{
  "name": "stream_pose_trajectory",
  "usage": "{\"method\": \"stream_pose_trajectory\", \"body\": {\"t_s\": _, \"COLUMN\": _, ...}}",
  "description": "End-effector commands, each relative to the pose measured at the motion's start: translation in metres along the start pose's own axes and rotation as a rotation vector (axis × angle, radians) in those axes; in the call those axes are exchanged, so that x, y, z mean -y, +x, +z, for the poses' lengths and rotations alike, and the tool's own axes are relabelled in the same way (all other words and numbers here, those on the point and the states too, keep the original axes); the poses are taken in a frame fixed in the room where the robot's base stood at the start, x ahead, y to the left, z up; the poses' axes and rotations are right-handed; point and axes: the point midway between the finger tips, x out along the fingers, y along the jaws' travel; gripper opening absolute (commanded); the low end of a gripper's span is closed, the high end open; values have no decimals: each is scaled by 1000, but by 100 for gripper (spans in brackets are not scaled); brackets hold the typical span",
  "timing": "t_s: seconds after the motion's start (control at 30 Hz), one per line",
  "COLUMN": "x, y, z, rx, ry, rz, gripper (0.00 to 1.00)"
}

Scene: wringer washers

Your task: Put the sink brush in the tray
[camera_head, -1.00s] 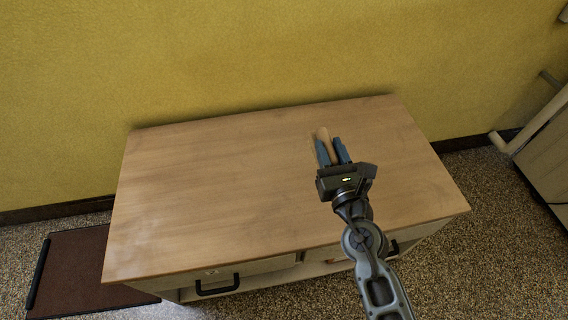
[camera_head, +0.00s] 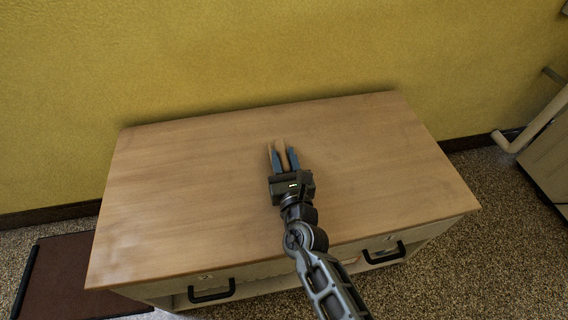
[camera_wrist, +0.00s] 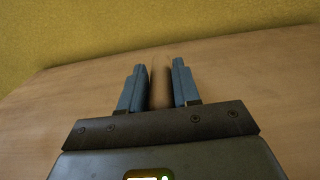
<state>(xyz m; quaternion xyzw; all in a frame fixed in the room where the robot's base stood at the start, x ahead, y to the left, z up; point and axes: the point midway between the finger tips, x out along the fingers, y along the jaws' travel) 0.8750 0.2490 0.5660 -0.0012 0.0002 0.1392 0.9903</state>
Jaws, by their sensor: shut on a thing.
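My gripper (camera_head: 283,152) is over the middle of the wooden table top (camera_head: 190,190), pointing toward the yellow wall. It is shut on a light wooden thing, which I take to be the sink brush (camera_head: 281,147). In the wrist view the brush (camera_wrist: 160,88) stands between the two blue-grey fingers of my gripper (camera_wrist: 158,68). I see no thing that is plainly a tray.
The table top is otherwise bare. Black drawer handles (camera_head: 212,291) show on the table's front. A flat dark brown thing (camera_head: 70,275) with a black edge lies on the floor at left. A pale unit with a rail (camera_head: 545,125) stands at right.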

Motion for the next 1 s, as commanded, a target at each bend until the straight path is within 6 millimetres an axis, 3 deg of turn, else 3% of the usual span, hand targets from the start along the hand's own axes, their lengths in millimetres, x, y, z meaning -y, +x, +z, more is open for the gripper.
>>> {"method": "stream_pose_trajectory", "body": {"t_s": 0.4, "x": 0, "y": 0, "z": -5, "rx": 2, "ry": 1, "rz": 0, "gripper": 0}}
{"method": "stream_pose_trajectory", "body": {"t_s": 0.43, "x": 0, "y": 0, "z": -4, "rx": 1, "ry": 0, "rz": 0, "gripper": 34}}
{"method": "stream_pose_trajectory", "body": {"t_s": 0.6, "x": 0, "y": 0, "z": -3, "rx": 1, "ry": 0, "rz": 0, "gripper": 51}}
{"method": "stream_pose_trajectory", "body": {"t_s": 0.7, "x": 0, "y": 0, "z": -3, "rx": 1, "ry": 0, "rz": 0, "gripper": 57}}
{"method": "stream_pose_trajectory", "body": {"t_s": 1.0, "x": 0, "y": 0, "z": 1, "rx": 1, "ry": 0, "rz": 1, "gripper": 57}}
